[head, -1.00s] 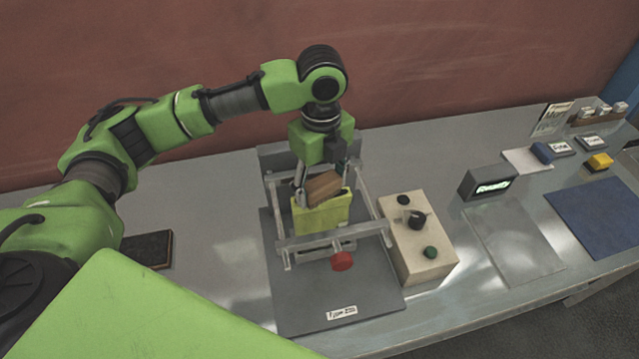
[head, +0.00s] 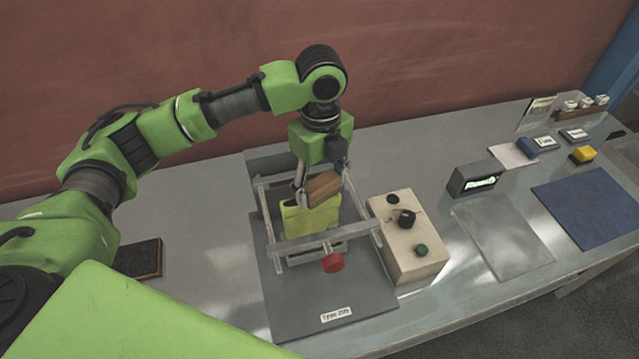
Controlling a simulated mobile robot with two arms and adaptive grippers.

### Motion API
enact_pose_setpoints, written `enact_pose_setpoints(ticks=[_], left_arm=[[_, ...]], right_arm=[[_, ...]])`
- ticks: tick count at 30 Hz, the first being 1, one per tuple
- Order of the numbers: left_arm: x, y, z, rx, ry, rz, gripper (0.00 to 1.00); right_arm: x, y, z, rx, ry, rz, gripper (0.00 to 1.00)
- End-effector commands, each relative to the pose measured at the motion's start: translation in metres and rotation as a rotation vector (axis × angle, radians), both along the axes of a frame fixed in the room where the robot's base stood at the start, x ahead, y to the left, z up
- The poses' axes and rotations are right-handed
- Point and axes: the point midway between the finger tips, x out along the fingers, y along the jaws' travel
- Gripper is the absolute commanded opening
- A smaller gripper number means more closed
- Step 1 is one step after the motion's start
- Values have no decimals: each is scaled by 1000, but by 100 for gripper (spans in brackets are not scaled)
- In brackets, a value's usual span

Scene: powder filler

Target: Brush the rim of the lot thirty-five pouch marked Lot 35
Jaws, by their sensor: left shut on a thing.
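A yellow-green pouch (head: 308,219) stands upright in a metal frame with a red knob (head: 333,263). I cannot read any lot mark on it. My left gripper (head: 321,182) points down over the pouch's top. It is shut on a brown wooden block-like piece, which looks like the brush (head: 324,187), held at the pouch's upper edge. Whether bristles touch the rim is hidden. My right gripper is not in view.
A beige control box (head: 408,240) with black knobs and a green button stands right of the frame. Further right are a lit display (head: 476,180), a clear sheet (head: 503,236), a blue mat (head: 590,207) and a yellow block (head: 582,154). A dark pad (head: 139,258) lies left.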

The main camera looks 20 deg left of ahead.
Motion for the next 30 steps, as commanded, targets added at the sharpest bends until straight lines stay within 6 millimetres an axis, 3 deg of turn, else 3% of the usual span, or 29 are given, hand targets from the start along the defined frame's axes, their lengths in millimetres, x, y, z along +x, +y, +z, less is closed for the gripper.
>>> enact_pose_setpoints(ticks=[30], left_arm=[[14, -18, -1, -1, -1, 0, 41]], right_arm=[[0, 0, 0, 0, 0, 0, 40]])
